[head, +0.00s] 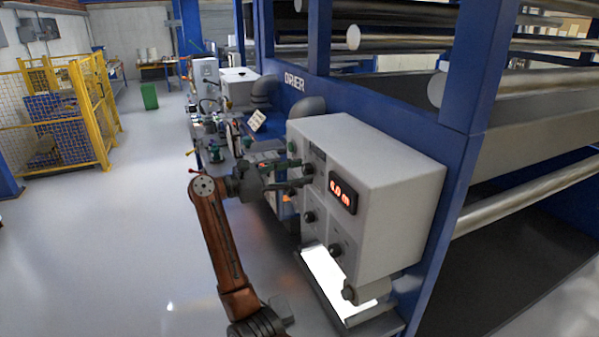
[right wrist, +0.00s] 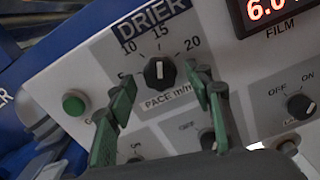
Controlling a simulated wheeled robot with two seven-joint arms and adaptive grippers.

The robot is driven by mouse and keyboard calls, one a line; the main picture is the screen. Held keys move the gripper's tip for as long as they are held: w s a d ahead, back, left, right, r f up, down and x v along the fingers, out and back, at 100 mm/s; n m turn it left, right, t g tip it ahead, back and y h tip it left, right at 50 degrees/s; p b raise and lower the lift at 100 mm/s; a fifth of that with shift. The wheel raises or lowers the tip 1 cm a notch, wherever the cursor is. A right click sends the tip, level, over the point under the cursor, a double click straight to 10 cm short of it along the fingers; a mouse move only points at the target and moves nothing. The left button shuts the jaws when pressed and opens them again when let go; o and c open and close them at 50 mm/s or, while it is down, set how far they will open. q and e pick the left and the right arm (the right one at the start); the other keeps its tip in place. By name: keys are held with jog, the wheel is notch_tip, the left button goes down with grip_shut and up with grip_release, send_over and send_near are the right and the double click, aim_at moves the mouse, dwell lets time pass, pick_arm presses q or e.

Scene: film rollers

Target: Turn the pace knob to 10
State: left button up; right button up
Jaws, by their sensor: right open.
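The pace knob (right wrist: 160,72) is black with a white pointer line, on the pale control panel below the word DRIER. In the right wrist view its line points roughly up, toward the 15 mark. The 10 mark (right wrist: 128,47) is up and left of the knob. My right gripper (right wrist: 162,78) is open, its green fingers on either side of the knob and apart from it in the picture; I cannot tell whether they touch it. In the head view my right gripper (head: 302,173) is at the left face of the grey control box (head: 375,150). My left gripper is not in view.
A red display (right wrist: 268,8) reads about 6.0, with FILM below it. A film switch knob (right wrist: 298,105) and another knob (right wrist: 207,138) sit lower right. A green button (right wrist: 74,103) is at the left. Blue machine frame (head: 455,190) stands behind the box; open floor lies left.

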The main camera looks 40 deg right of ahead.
jog(key=shift+s+d, duration=0.15)
jog(key=shift+d, duration=0.15)
jog(key=shift+c, duration=0.7)
jog(key=c, duration=1)
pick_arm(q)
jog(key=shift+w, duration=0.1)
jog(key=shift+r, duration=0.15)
pick_arm(e)
jog(key=shift+n, duration=0.3)
jog(key=n+p, duration=0.3)
jog(key=n, duration=0.1)
jog(key=shift+r, duration=0.2)
pick_arm(q)
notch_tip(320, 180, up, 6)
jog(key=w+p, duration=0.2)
jog(key=p, duration=0.1)
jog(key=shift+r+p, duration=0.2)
jog(key=shift+p, duration=0.15)
pick_arm(e)
jog(key=shift+n, duration=2.6)
jog(key=shift+f, duration=0.1)
